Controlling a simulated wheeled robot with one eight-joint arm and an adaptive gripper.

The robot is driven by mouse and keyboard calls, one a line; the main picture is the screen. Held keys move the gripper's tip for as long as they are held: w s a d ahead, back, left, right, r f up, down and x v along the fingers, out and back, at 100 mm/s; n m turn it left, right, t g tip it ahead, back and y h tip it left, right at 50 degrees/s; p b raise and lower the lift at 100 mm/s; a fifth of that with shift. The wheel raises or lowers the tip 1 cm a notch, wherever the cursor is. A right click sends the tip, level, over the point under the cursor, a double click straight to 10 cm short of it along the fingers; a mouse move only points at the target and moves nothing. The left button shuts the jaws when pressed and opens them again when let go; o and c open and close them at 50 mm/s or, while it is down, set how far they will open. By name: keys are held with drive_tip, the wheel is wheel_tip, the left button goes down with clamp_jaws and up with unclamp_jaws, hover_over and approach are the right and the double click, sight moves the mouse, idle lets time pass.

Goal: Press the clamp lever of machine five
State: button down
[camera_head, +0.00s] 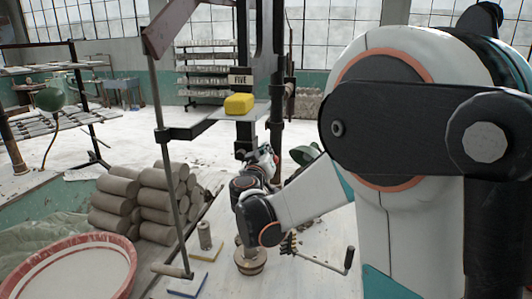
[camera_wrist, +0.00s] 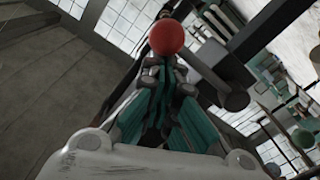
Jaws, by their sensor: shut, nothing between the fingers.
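The machine with the "FIVE" sign (camera_head: 240,79) stands in the upper middle of the head view, with dark upright posts and a small plate bearing a yellow block (camera_head: 239,104). In the wrist view a round red knob (camera_wrist: 166,37), which looks like the end of the clamp lever, sits just beyond my fingertips. My gripper (camera_wrist: 166,66) is shut and empty, its teal fingers pointing at the knob. I cannot tell whether they touch it. In the head view my gripper is small below the plate and partly hidden by my own arm, and the lever is hard to make out.
A long hanging bar with a wooden grip (camera_head: 172,271) is left of my arm. A crank handle (camera_head: 349,259) sticks out at right. Stacked clay rolls (camera_head: 157,205), a grey can (camera_head: 204,236) and a pink-rimmed basin (camera_head: 122,245) stand at left. Pale floor is open behind.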

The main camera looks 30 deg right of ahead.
drive_tip(key=shift+f, duration=0.1)
drive_tip(key=w+a+f+m+b, duration=0.1)
drive_tip(key=a+f+m+b, duration=0.1)
drive_tip(key=f+m+b, duration=0.4)
drive_tip(key=w+a+f+m+b, duration=0.2)
drive_tip(key=f+m+b, duration=0.3)
drive_tip(key=f+m, duration=0.1)
drive_tip(key=shift+w+a+m+b, duration=0.25)
drive_tip(key=shift+m+b, duration=0.15)
drive_tip(key=shift+m, duration=0.2)
idle(0.8)
